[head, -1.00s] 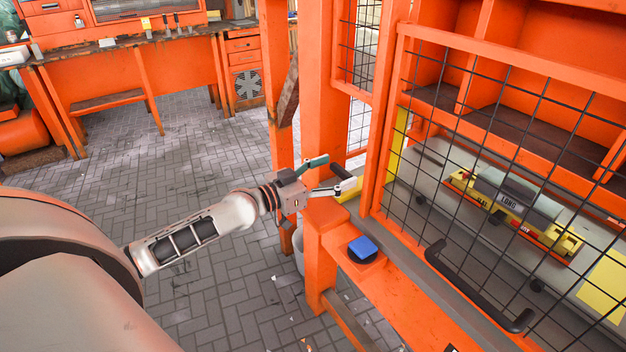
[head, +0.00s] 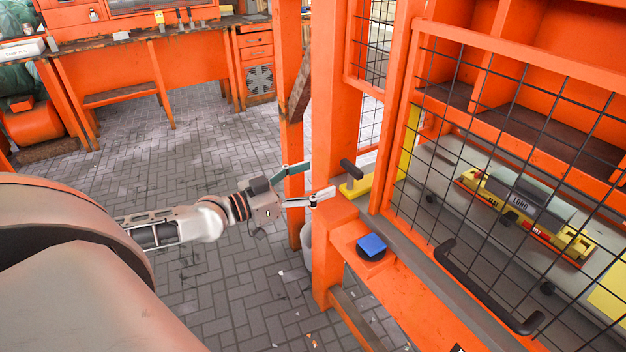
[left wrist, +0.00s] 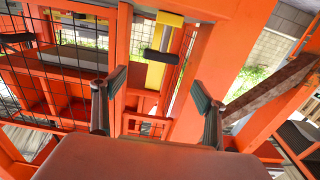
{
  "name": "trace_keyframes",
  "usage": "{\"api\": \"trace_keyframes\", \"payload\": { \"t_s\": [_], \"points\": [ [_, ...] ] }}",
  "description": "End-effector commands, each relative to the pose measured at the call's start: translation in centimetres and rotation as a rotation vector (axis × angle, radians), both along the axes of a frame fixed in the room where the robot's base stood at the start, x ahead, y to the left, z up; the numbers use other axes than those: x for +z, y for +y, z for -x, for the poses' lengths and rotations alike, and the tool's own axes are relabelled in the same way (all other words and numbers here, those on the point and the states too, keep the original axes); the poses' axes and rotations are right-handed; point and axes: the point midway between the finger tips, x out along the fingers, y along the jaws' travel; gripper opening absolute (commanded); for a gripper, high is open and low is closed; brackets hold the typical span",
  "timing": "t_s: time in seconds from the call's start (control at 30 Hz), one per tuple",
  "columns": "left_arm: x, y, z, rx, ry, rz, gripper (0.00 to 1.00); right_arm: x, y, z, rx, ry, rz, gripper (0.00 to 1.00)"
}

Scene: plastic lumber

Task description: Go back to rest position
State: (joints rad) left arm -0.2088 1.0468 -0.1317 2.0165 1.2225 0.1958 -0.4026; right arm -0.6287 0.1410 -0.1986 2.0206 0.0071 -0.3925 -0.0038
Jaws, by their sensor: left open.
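My left gripper (head: 308,182) is open and empty in the head view, left of an orange post. Its two fingers also show spread apart in the left wrist view (left wrist: 158,92). A black handle (head: 351,170) on a yellow bar (head: 356,186) lies just beyond the fingertips, apart from them. In the left wrist view the black handle (left wrist: 161,57) appears ahead, between and above the fingers. My right gripper is in neither view.
An orange machine frame with a wire mesh door and a black door handle (head: 487,290) fills the right. A blue button (head: 371,245) sits on its ledge. An orange workbench (head: 120,72) stands at the back left.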

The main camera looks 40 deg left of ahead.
Motion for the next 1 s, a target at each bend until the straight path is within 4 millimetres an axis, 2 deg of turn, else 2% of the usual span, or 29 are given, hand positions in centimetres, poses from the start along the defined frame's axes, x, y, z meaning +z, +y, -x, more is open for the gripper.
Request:
{"api": "trace_keyframes", "payload": {
  "t_s": [0.33,0.47,0.67,0.9,1.0],
  "points": [
    [-0.2,-0.1,0.1,0.0,0.002,-0.001,0.72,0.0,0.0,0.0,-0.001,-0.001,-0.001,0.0],
    [-2.2,-1.1,1.1,-0.004,0.026,-0.01,0.72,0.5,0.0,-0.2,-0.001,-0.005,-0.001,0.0],
    [-9.9,-5.3,5.7,-0.009,0.128,-0.064,0.72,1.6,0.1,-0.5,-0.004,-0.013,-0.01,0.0],
    [-19.8,-11.7,13.5,0.021,0.309,-0.165,0.72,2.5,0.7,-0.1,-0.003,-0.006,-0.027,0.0],
    [-22.9,-14.2,16.8,0.045,0.391,-0.212,0.72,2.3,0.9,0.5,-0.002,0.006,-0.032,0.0]
  ]
}}
